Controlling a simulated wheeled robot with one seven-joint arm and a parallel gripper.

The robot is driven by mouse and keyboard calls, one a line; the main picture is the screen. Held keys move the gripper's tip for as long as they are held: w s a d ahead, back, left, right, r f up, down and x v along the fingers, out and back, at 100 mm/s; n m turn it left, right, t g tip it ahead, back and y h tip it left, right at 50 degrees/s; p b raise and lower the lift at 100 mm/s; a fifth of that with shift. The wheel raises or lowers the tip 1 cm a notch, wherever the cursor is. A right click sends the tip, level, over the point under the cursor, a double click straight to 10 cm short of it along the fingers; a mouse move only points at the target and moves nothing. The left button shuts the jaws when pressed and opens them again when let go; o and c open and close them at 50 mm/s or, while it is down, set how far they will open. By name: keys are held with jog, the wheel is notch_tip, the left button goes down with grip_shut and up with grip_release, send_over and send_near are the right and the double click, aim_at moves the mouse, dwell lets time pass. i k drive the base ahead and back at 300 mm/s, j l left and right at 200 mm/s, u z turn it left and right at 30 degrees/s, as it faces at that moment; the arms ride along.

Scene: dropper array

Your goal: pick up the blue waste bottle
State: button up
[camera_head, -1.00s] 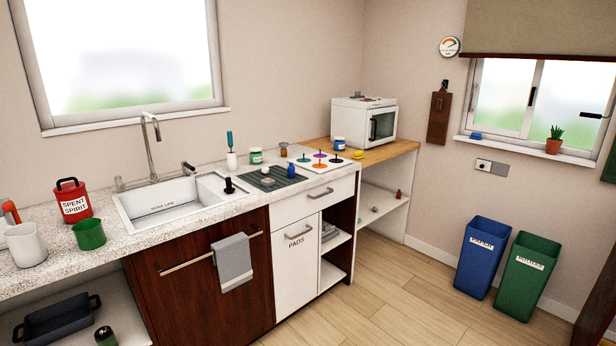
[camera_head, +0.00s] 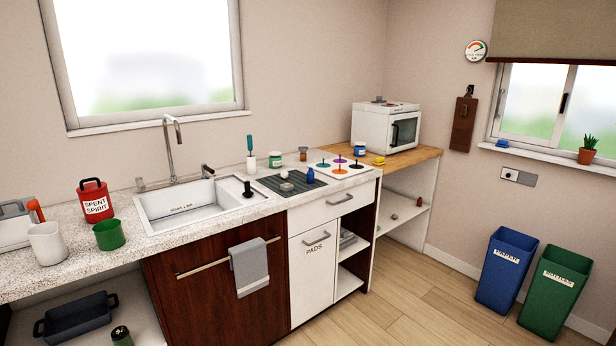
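A small dark blue bottle (camera_head: 310,175) stands upright on the counter, at the right end of the dark ribbed mat (camera_head: 268,186) and beside the white board with coloured discs. A wider blue jar (camera_head: 360,148) with a pale label stands farther back near the white oven. No writing can be read on either, so I cannot tell from lettering which is the waste bottle. My gripper is not in view.
The sink (camera_head: 160,222) and the red SPENT SPIRIT can (camera_head: 95,203) are to the left. The white board (camera_head: 324,166) and a yellow item (camera_head: 379,161) lie near the bottle. Bins (camera_head: 508,270) stand at right. The floor (camera_head: 420,310) before the counter is clear.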

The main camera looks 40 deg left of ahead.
aim_at(311, 176)
jog(key=i+j+u, duration=0.1)
jog(key=i+j, duration=0.25)
jog(key=i+j+u, duration=0.1)
jog(key=i+j, duration=0.25)
jog(key=i, duration=0.25)
jog(key=i+j+u, duration=0.15)
jog(key=i+j, duration=0.15)
jog(key=i, duration=0.15)
jog(key=i+j+u, duration=0.1)
jog(key=i, duration=0.4)
jog(key=j, duration=0.1)
